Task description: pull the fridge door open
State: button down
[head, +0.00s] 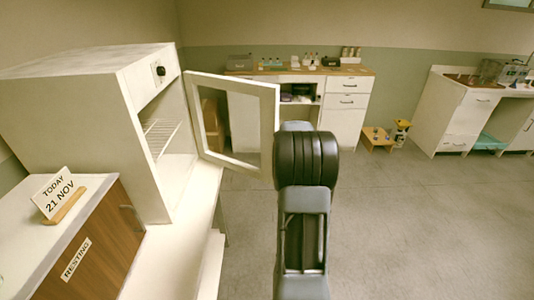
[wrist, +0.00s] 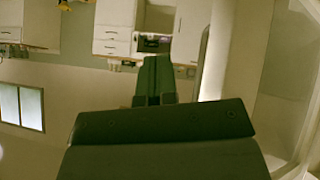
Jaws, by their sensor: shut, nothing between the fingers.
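The white fridge (head: 95,75) stands on the left in the head view. Its glass-paned, white-framed door (head: 270,115) stands wide open, swung out to the right from the cabinet, and the wire shelf (head: 160,135) inside shows. My arm stands in front of the door's outer edge and hides part of it. My gripper is hidden behind my arm in the head view. In the wrist view my gripper (wrist: 155,75) is shut and empty, with its fingers together. A pale frame (wrist: 217,50) runs close on its right, probably the door; whether they touch I cannot tell.
A low cabinet with a wooden front (head: 95,245) holds a date sign (head: 58,195) at the front left. A drawer cabinet (head: 345,105) with bottles on top stands at the back. A sink counter (head: 465,115) is on the right. The grey floor (head: 420,220) at right is clear.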

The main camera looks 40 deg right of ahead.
jog(key=w+a+m+t+b, duration=0.4)
jog(key=w+a+m, duration=0.1)
jog(key=a+m, duration=0.4)
jog(key=w+a+m+t+b, duration=0.3)
jog(key=w+a+m+b, duration=0.1)
jog(key=a+m, duration=0.45)
jog(key=m+g+h+b, duration=0.55)
jog(key=m+h, duration=0.35)
jog(key=m, duration=1.7)
send_near(270, 150)
jog(key=shift+g, duration=0.25)
jog(key=p+x, duration=0.3)
jog(key=x, duration=0.4)
jog(key=shift+w+d+r, duration=0.2)
jog(key=shift+w+d, duration=0.05)
jog(key=shift+f, duration=0.1)
